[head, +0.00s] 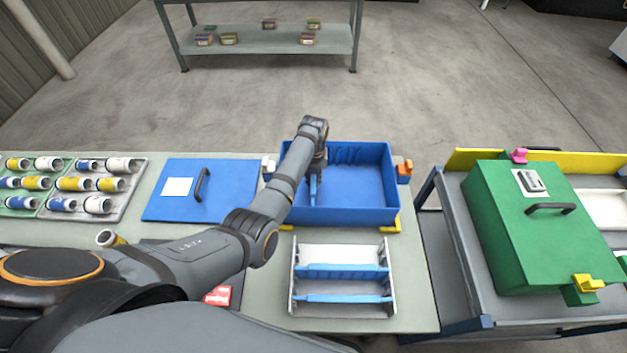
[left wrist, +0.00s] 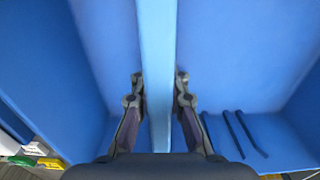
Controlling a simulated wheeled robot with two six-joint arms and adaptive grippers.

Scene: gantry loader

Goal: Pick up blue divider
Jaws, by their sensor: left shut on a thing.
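My left gripper (head: 317,166) reaches down into the open blue bin (head: 364,212) on the table. In the left wrist view, the fingers of my left gripper (left wrist: 158,92) are shut on a light blue divider (left wrist: 157,45), one on each side of it. In the head view the held blue divider (head: 313,190) shows as a thin upright strip in the bin, partly hidden by the gripper. I cannot tell whether its lower edge touches the bin floor. Two more blue dividers (head: 343,271) lie across a white rack (head: 390,285) in front of the bin. My right gripper is not in view.
A blue lid (head: 225,190) with a black handle lies left of the bin. Trays of small rolls (head: 95,184) are at the far left. A green box (head: 535,235) stands on a cart at right. An orange latch (head: 404,171) sits at the bin's right side.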

